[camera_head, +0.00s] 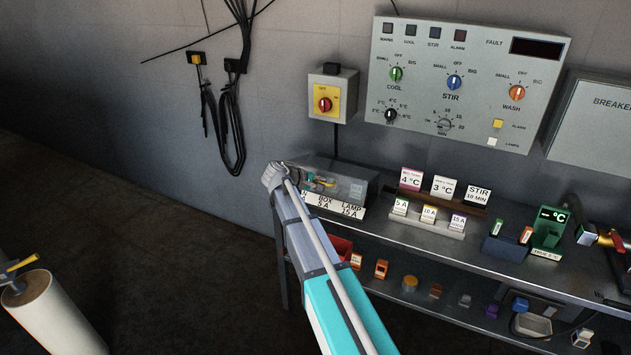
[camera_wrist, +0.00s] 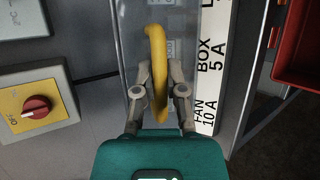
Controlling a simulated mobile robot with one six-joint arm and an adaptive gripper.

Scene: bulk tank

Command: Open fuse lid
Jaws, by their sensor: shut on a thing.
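My gripper (camera_wrist: 160,88) is shut on this handle, one finger on each side.
A label strip (camera_head: 338,207) runs along the box front. Cards and fuse holders (camera_head: 428,216) stand to the right on the bench.

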